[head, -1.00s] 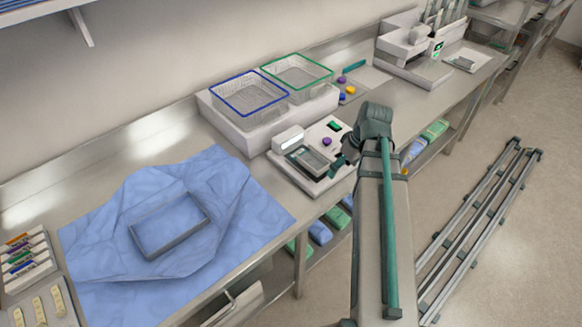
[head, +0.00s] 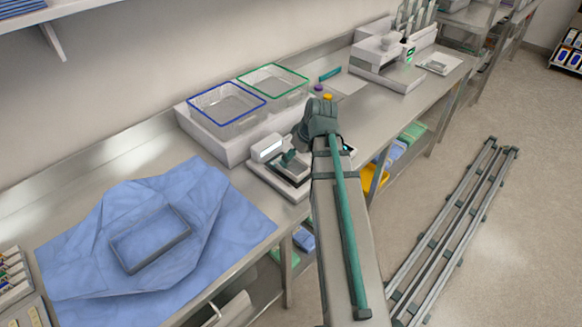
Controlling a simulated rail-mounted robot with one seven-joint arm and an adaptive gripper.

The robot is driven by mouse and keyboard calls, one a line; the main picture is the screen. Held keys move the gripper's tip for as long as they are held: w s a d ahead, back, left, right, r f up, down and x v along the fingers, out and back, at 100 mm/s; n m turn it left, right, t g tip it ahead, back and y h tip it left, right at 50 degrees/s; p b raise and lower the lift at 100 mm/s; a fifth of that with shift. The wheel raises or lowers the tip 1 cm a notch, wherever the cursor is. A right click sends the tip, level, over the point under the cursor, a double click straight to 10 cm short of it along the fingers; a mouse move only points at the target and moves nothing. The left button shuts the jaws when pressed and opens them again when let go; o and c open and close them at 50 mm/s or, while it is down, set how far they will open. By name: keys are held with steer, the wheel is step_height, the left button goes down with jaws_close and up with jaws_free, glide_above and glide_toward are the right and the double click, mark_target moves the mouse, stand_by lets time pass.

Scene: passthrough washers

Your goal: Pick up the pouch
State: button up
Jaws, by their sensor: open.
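A flat, grey, pouch-like item (head: 286,172) lies on the white device with a small display (head: 267,149), at the bench's front edge. It is small, and my gripper and arm hide part of it. My gripper (head: 289,158) is over this device, close to the item, with its fingers open. I cannot tell whether the fingers touch it. Another small, pale, flat item (head: 437,65) lies on a tray beside the white machine (head: 388,66) at the back right; I cannot tell if it is a pouch.
A blue-rimmed basket (head: 227,104) and a green-rimmed basket (head: 273,80) stand behind the device. A blue cloth with a grey-framed tray (head: 150,240) covers the bench at left. A yellow bin (head: 375,178) is under the bench. Rails (head: 455,230) run along the floor at right.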

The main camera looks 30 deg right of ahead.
mark_target(291, 164)
steer(key=shift+p+x, duration=1.1)
steer(key=shift+x, duration=1.6)
steer(key=c, duration=0.9)
steer(key=shift+w+r, duration=0.1)
steer(key=shift+r, duration=0.05)
steer(key=shift+c, duration=0.2)
